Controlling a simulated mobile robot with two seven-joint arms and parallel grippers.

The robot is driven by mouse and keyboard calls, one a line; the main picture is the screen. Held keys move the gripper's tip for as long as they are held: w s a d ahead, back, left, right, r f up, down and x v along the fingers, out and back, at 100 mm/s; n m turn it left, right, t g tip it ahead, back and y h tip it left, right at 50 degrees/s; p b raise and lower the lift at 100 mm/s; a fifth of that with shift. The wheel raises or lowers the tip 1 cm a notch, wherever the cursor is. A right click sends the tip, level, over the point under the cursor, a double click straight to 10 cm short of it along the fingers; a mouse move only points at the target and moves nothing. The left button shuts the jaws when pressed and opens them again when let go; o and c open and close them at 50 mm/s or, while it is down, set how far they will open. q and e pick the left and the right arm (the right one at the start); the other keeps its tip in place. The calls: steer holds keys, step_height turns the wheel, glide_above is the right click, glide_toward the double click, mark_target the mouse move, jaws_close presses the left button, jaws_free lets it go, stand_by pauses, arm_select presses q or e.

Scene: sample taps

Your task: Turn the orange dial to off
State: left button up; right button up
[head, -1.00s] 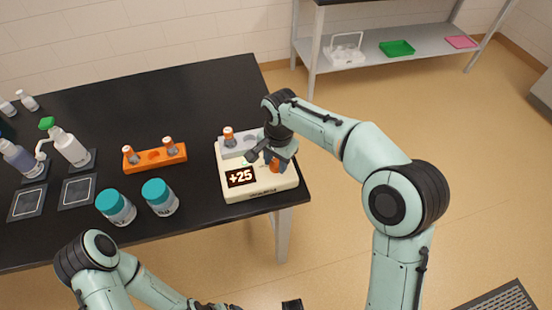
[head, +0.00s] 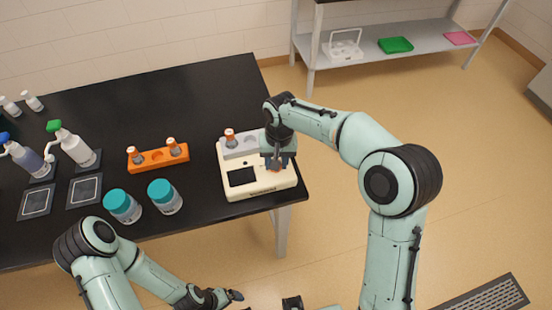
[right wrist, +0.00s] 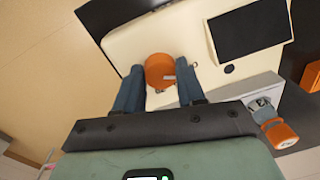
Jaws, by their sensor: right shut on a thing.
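The cream device (head: 262,187) stands near the black table's right end, and its display (head: 241,177) is dark. The orange dial (right wrist: 160,70) is on the device's top face, with a small light mark on its rim. In the head view my right gripper (head: 277,160) is over the dial and mostly hides it. In the right wrist view its two blue-grey fingers (right wrist: 158,85) are on both sides of the dial, shut on it. My left gripper (head: 225,297) is low in the head view, away from the device; its fingers are too small to read.
A grey rack with an orange-capped vial (head: 230,138) is at the device's back. The table's middle back is clear.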

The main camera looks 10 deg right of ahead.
stand_by(0.5)
steer(key=o, duration=1)
steer(key=shift+o, duration=0.2)
steer(key=shift+r, duration=0.1)
arm_select(q)
steer(key=w+r+p, duration=0.2)
steer(key=shift+r, duration=0.3)
arm_select(e)
step_height(320, 180, up, 13)
steer(key=shift+d, duration=0.4)
arm_select(q)
steer(key=shift+s, duration=0.15)
arm_select(e)
steer(key=shift+s, duration=0.1)
